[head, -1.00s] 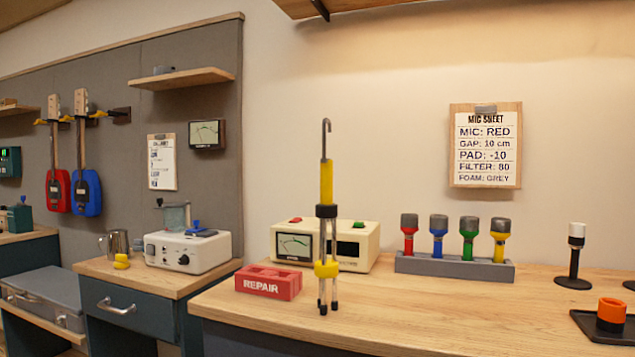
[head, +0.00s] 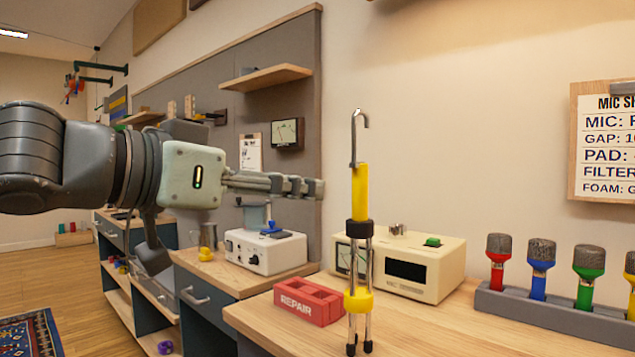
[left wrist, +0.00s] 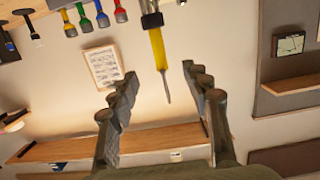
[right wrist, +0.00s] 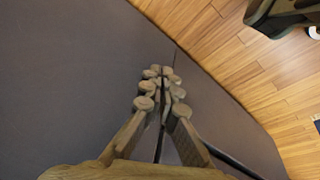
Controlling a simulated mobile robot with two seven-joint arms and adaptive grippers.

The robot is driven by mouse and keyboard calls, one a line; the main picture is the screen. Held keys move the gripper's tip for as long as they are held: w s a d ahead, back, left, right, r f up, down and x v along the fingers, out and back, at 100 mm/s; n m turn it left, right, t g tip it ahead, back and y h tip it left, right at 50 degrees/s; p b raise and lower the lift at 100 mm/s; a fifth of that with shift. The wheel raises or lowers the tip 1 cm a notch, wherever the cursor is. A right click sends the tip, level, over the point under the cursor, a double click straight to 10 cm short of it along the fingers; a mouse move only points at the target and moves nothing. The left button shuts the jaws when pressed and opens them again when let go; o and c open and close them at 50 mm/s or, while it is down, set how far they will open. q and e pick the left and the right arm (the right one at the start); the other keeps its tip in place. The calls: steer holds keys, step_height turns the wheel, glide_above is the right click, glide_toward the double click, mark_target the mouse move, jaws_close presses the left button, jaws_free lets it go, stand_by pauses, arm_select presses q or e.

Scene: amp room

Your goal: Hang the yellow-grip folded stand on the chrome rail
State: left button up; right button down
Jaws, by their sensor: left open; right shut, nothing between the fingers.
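The folded stand (head: 360,190) stands upright on the wooden bench, with a yellow grip, black collar, yellow lower band, thin chrome legs and a hook on top. My left gripper (head: 312,187) comes in from the left, open and empty, its fingers pointing right at grip height, apart from the stand. In the upside-down left wrist view, the stand's yellow grip (left wrist: 158,48) shows ahead, in the gap between the left gripper's (left wrist: 160,76) spread fingers. My right gripper (right wrist: 162,78) is shut and empty in the right wrist view, near a dark grey surface. I cannot make out the chrome rail.
A red REPAIR block (head: 309,302) and a cream meter box (head: 435,265) stand close to the stand. A grey holder (head: 560,315) with several coloured microphones is at right. A white device (head: 265,250) sits on the left cabinet.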

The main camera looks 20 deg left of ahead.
arm_select(q)
steer(key=p, duration=0.1)
glide_toward(355, 193)
steer(key=shift+r+x, duration=0.25)
steer(key=shift+x, duration=1.45)
steer(key=shift+w+d+f, duration=0.2)
steer(key=shift+w+f, duration=0.2)
steer(key=shift+w, duration=0.1)
arm_select(e)
step_height(355, 193, down, 4)
steer(key=s+d, duration=0.1)
steer(key=s, duration=0.2)
arm_select(q)
steer(key=shift+w+d+f+b, duration=0.15)
steer(key=shift+w+b, duration=0.15)
steer(key=shift+w, duration=0.2)
steer(key=shift+b+x, duration=0.35)
steer(key=shift+x, duration=0.45)
steer(key=shift+b+x, duration=0.35)
steer(key=shift+x, duration=0.55)
arm_select(e)
steer(key=w+a+r, duration=0.1)
steer(key=w+r, duration=0.3)
steer(key=r, duration=0.2)
steer(key=shift+r, duration=0.4)
arm_select(q)
jaws_close()
arm_select(e)
steer(key=shift+a, duration=0.1)
